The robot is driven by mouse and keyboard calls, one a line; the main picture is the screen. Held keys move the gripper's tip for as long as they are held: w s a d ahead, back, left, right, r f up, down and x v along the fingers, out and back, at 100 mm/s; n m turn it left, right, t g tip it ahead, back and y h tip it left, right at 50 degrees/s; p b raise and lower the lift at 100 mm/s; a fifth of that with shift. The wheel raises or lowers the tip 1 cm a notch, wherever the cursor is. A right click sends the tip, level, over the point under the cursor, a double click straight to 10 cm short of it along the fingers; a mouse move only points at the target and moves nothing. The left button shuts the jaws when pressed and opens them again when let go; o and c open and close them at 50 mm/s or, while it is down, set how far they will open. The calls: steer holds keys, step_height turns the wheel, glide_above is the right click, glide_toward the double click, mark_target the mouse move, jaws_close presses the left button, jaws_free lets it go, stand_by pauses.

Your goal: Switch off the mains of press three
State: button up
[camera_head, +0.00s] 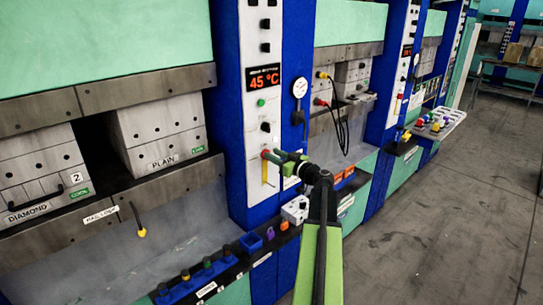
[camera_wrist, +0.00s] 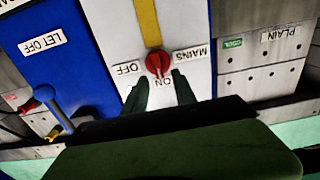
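In the head view the red knob (camera_head: 265,154) sits low on the control column, under the 45 °C display (camera_head: 263,78). My gripper (camera_head: 280,157) is right in front of it. In the wrist view my gripper (camera_wrist: 161,80) has its two dark green fingers apart, tips just short of the knob and either side of it. Nothing is held. I cannot read a press number on this column.
A yellow strip (camera_wrist: 147,22) runs on the panel beside the knob. A LET OFF label (camera_wrist: 43,43) is on the blue column side. A ledge with several coloured knobs (camera_head: 208,263) runs below. More presses stand beyond; the grey floor (camera_head: 430,220) at right is clear.

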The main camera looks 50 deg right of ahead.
steer(key=shift+w, duration=0.65)
steer(key=shift+c, duration=0.2)
